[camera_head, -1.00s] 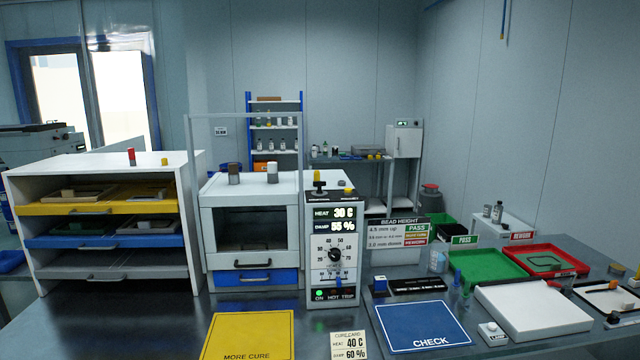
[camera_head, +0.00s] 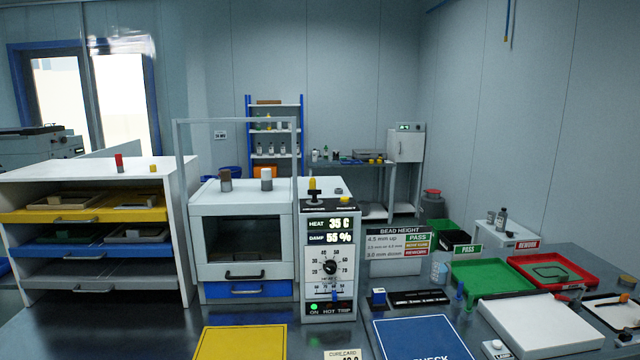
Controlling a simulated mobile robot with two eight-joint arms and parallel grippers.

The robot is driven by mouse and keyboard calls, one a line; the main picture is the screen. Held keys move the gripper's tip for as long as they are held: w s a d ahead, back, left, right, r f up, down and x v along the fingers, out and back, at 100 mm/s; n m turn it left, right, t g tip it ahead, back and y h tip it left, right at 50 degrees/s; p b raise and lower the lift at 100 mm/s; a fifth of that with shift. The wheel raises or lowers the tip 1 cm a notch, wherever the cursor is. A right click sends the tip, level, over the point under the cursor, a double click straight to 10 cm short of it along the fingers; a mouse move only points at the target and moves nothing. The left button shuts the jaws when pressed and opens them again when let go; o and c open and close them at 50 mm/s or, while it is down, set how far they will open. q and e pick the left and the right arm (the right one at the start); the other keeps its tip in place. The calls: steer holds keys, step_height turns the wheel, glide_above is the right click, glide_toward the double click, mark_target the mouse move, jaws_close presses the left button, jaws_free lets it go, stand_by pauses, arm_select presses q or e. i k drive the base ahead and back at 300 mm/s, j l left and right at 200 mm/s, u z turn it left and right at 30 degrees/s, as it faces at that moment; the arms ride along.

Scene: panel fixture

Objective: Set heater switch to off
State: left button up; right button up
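The heater control box (camera_head: 331,262) stands right of the small oven cabinet. Its display (camera_head: 330,231) reads HEAT 35 C and DAMP 55 %. A round black dial (camera_head: 331,267) sits below, with a small slider scale (camera_head: 331,291) under it. The green lamp (camera_head: 313,307) over ON is lit; the HOT and TRIP lamps look dark. A yellow-topped toggle switch (camera_head: 313,186) stands upright on the box's top; its label is too small to read. Neither of my grippers is in view.
The oven cabinet (camera_head: 244,198) is at the box's left, with a thin upright frame around it. A shelf rack (camera_head: 96,172) stands further left. A yellow mat (camera_head: 240,342) and a blue CHECK mat (camera_head: 421,339) lie in front. Green (camera_head: 492,279) and red (camera_head: 548,268) trays are at right.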

mark_target(315, 192)
steer(key=i+l+u, duration=0.25)
steer(key=i+l, duration=0.65)
